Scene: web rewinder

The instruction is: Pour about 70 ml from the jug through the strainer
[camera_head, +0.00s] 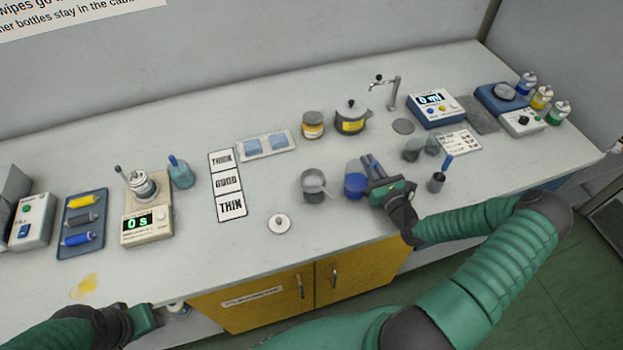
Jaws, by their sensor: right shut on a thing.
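The jug (354,185) is a small vessel with blue in it, near the front middle of the bench, and it looks roughly upright. My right gripper (371,168) is shut on the jug from its right side; the fingers hide part of it. I cannot tell whether the jug touches the bench. The strainer (313,178) is a round shape on top of a grey vessel just left of the jug, with a small gap between them. My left gripper (145,318) is low at the left, beyond the bench's front edge, its fingers unclear. A blue display unit (435,105) reads 0 ml.
A white lid (279,223) lies in front of the strainer. An amber jar (313,125) and a dark pot (351,119) stand behind. A yellow spill (84,286) is at the front left.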

